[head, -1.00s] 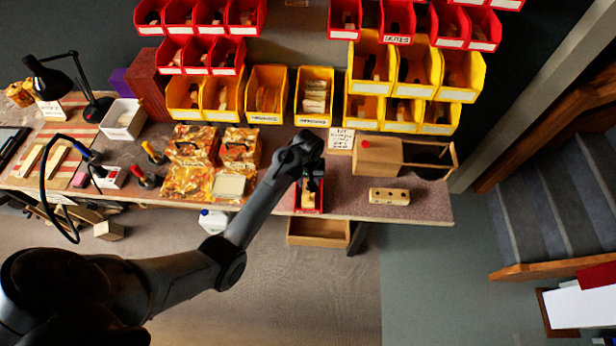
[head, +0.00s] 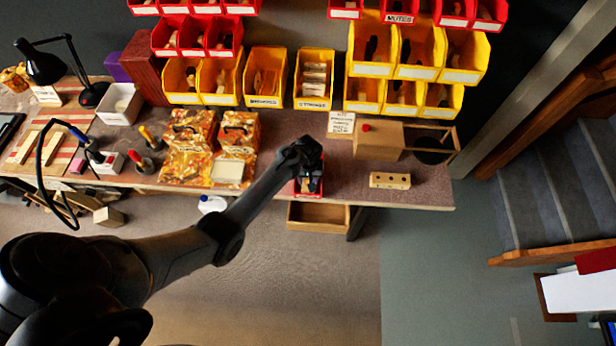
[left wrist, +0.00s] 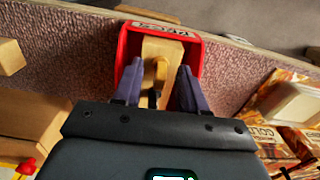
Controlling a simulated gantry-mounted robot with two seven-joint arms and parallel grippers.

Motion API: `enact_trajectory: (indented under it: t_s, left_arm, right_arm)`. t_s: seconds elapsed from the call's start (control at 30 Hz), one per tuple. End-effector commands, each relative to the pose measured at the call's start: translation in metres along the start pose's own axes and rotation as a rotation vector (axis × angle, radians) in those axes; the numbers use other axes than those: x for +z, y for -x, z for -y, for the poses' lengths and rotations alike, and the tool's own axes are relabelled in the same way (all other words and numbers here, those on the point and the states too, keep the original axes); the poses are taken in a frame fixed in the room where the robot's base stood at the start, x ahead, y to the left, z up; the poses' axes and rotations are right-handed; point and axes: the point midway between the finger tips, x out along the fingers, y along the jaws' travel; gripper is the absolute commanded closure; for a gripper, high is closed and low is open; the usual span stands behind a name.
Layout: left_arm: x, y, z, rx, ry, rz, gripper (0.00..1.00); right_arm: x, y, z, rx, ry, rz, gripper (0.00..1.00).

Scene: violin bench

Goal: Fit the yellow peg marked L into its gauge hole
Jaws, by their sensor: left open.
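A small red bin (head: 297,190) stands at the bench's front edge and also shows in the left wrist view (left wrist: 126,40). In it is a pale wooden block, with a yellowish peg-like piece (left wrist: 161,70) between my fingers; no L mark is readable. My left gripper (left wrist: 158,82) is open, its two fingers on either side of that piece. In the head view the left gripper (head: 311,188) covers much of the bin. A pale wooden block with round dark holes (head: 390,180), seemingly the gauge, lies on the bench to the right. My right gripper is not in view.
Behind the gauge stand a wooden box with a red knob (head: 378,140) and a white note card (head: 341,123). Patterned packs (head: 190,150) lie to the left. Yellow and red bins rise at the back. An open drawer (head: 318,217) hangs below the bench front.

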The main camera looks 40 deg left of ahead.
Motion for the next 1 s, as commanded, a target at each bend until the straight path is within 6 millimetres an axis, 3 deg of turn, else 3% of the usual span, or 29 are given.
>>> enact_trajectory:
  t_s: [0.2, 0.5, 0.6, 0.63, 0.7, 1.0]
  left_arm:
    - [-0.0001, 0.0, 0.0002, 0.0, 0.0, 0.0, 0.58]
    - [0.0, -0.0001, 0.0003, 0.0, 0.0, 0.0, 1.0]
    - [0.0, -0.0001, 0.0003, 0.0, 0.0, 0.0, 1.0]
    - [0.0, -0.0001, 0.0003, 0.0, 0.0, 0.0, 0.89]
    - [0.0, -0.0001, 0.0003, 0.0, 0.0, 0.0, 0.99]
    - [0.0001, -0.0001, 0.0003, 0.0, 0.0, 0.0, 1.0]
  right_arm:
    - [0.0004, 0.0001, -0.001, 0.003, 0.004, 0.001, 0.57]
    - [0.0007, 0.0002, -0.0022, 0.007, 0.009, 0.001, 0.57]
    - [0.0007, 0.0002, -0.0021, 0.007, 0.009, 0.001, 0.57]
    - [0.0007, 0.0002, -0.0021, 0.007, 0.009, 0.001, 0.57]
    - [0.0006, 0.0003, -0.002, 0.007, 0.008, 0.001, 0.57]
    - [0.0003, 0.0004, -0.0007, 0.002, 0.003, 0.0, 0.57]
